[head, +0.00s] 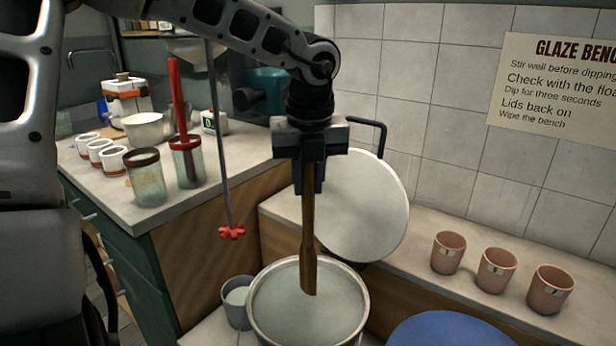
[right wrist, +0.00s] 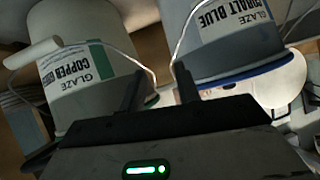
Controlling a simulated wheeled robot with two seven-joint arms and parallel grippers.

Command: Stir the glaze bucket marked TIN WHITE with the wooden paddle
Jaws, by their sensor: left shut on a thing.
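My left gripper (head: 311,180) is shut on the upper part of the wooden paddle (head: 309,240), which hangs nearly upright. The paddle's lower end is over the middle of an open bucket (head: 257,328) of pale grey-white glaze (head: 330,318). I cannot tell whether the tip touches the glaze. The bucket's label is out of sight, so its name cannot be read. In the right wrist view, my right gripper (right wrist: 157,90) has its fingers apart with nothing clearly held. Beyond it are buckets labelled COPPER (right wrist: 85,75) and COBALT BLUE (right wrist: 225,40).
A white round lid (head: 358,210) leans behind the bucket. A small grey pail (head: 236,312) stands left of it. Several labelled terracotta cups (head: 497,270) line the right ledge. A blue round top (head: 450,331) is at front right. Jars (head: 147,180) and mugs crowd the left counter.

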